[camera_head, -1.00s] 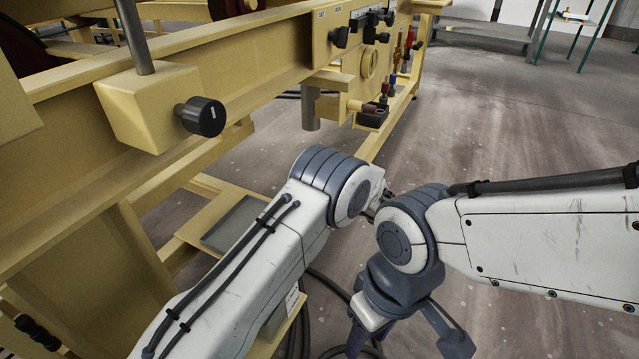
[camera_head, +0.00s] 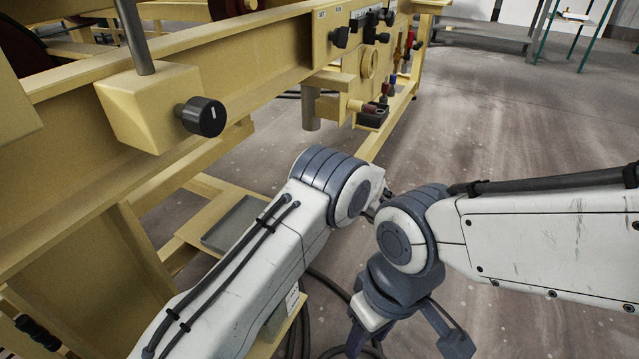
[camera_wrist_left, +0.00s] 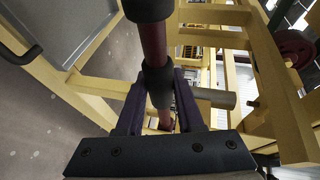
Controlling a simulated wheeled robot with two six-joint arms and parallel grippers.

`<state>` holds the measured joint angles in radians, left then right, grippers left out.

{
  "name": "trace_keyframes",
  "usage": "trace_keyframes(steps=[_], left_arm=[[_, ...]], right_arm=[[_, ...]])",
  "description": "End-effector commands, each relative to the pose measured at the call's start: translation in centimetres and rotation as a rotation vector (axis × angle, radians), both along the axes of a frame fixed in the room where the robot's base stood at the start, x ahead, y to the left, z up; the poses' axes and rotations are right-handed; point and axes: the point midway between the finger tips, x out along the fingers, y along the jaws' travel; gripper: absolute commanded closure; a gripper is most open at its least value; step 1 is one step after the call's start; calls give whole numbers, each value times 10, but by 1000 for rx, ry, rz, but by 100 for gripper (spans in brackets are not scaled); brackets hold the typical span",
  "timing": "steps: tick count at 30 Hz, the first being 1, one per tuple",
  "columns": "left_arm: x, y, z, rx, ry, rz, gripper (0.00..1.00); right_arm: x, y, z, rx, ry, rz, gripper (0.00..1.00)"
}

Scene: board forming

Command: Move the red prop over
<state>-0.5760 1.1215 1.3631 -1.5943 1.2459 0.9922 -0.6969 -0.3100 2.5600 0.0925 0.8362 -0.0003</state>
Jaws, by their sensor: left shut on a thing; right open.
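In the left wrist view the red prop (camera_wrist_left: 153,42) is a dull red bar with dark collars, running from the top edge down between my fingers. My left gripper (camera_wrist_left: 158,92) is shut on it, the two dark fingers on either side of a collar. In the head view my left gripper and the prop do not show; only my left arm does. My right gripper (camera_head: 408,347) is open and empty at the bottom of the head view, pointing down over the floor.
A yellow machine frame (camera_head: 235,62) runs along the left, with a black knob (camera_head: 203,117) sticking out. Several small knobs and handles sit at its far end. A grey tray (camera_head: 233,225) lies low in the frame. Black cables (camera_head: 325,285) lie on the floor. The floor (camera_head: 520,120) at right is clear.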

Motion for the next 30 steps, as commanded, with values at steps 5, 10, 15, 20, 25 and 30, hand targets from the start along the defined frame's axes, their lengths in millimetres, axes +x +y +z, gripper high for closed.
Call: trace_keyframes(steps=[5,10,15,20,25,30], left_arm=[[-1,-3,7,10,32,-3,100],[0,-4,21,43,111,-4,100],[3,-5,39,89,225,-5,100],[7,-7,52,135,336,-5,100],[13,-10,63,177,437,-5,100],[18,-12,71,208,513,-5,100]], right_arm=[[0,0,9,0,0,0,50],[0,0,28,0,0,0,50],[0,0,49,0,0,0,50],[0,0,66,0,0,0,50],[0,0,76,0,0,0,50],[0,0,81,0,0,0,50]])
